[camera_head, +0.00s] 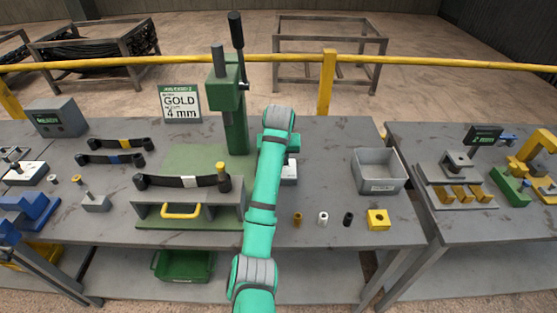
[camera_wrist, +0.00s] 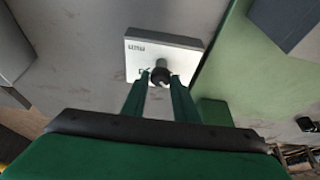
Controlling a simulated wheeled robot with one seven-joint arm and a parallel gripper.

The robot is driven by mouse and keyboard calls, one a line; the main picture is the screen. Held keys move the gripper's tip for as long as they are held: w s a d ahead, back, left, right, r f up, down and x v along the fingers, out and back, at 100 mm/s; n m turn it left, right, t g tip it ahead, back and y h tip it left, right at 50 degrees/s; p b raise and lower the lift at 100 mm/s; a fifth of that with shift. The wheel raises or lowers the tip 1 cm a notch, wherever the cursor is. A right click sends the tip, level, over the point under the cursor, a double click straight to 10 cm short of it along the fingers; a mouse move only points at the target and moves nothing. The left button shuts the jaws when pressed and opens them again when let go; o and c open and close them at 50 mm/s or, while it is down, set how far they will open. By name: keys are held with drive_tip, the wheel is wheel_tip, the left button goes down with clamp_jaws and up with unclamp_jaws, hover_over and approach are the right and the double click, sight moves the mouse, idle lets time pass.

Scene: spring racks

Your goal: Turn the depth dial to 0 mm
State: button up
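The depth dial is a small black knob (camera_wrist: 159,76) on a pale plate (camera_wrist: 185,42) with dark lettering too small to read. In the wrist view my gripper (camera_wrist: 160,82) has its two green fingers apart, with the tips at either side of the knob. I cannot tell whether they touch it. In the head view my arm hides the knob and most of the gripper; part of the white dial block (camera_head: 289,173) shows beside the arm. The dial's setting cannot be read.
A green press (camera_head: 233,110) with a black lever stands just left of my arm. A sign (camera_head: 180,103) reads "GOLD 4 mm". Several small parts, a yellow block (camera_head: 378,219) and a grey bin (camera_head: 378,186) sit right of my arm. A grey fixture (camera_head: 215,215) stands at left.

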drive_tip(key=o, duration=0.4)
drive_tip(key=shift+c, duration=0.2)
drive_tip(key=shift+r, duration=0.1)
drive_tip(key=v, duration=1)
drive_tip(key=shift+s+r, duration=0.2)
drive_tip(key=shift+r, duration=0.05)
drive_tip(key=shift+d, duration=0.15)
